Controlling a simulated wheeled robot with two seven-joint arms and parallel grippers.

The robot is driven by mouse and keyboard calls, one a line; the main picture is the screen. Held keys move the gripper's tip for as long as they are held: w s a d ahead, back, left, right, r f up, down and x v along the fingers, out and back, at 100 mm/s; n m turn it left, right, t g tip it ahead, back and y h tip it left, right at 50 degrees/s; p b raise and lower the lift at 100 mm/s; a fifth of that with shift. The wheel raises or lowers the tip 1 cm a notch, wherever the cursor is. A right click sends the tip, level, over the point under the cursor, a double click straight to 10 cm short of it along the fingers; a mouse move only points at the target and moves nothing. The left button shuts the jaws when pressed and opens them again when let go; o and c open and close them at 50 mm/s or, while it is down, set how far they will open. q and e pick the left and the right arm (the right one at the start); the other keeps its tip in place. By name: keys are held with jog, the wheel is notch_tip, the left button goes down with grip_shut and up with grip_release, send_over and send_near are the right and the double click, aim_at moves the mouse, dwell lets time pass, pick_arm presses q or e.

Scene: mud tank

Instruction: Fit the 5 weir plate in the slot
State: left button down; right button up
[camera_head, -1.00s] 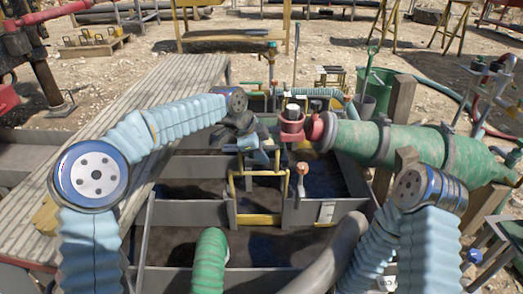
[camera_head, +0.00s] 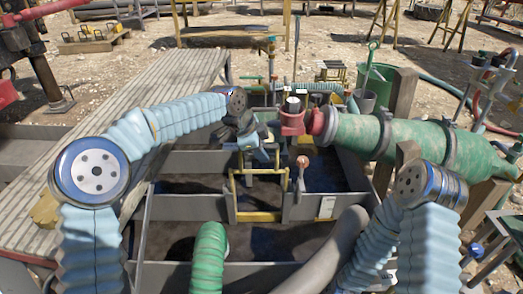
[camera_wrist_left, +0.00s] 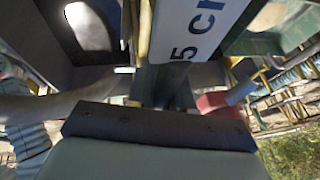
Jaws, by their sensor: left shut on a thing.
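The weir plate (camera_wrist_left: 196,28) shows at the top of the left wrist view, with a white label and blue "5 cm" lettering. My left gripper (camera_head: 249,143) is shut on the plate, above the yellow-edged slot frame (camera_head: 257,216) in the grey tank wall. In the head view the plate is small and mostly hidden by the gripper. I cannot tell whether its lower edge touches the slot rails. My right arm shows at the right, but its gripper is out of view.
A green cylinder (camera_head: 405,140) with a red fitting (camera_head: 292,122) lies close right of my left gripper. A lever with a round knob (camera_head: 302,162) stands right of the slot. A green hose (camera_head: 209,252) and a grey pipe (camera_head: 335,250) are nearer. A plank walkway (camera_head: 130,115) is left.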

pick_arm(q)
jog(key=shift+f+b, duration=1.25)
jog(key=shift+f, duration=0.85)
jog(key=shift+f+b, duration=0.3)
jog(key=shift+f, duration=0.35)
jog(key=c, duration=0.9)
grip_release()
jog(key=shift+c, duration=0.2)
jog(key=p+v, duration=0.2)
jog(key=v, duration=1.2)
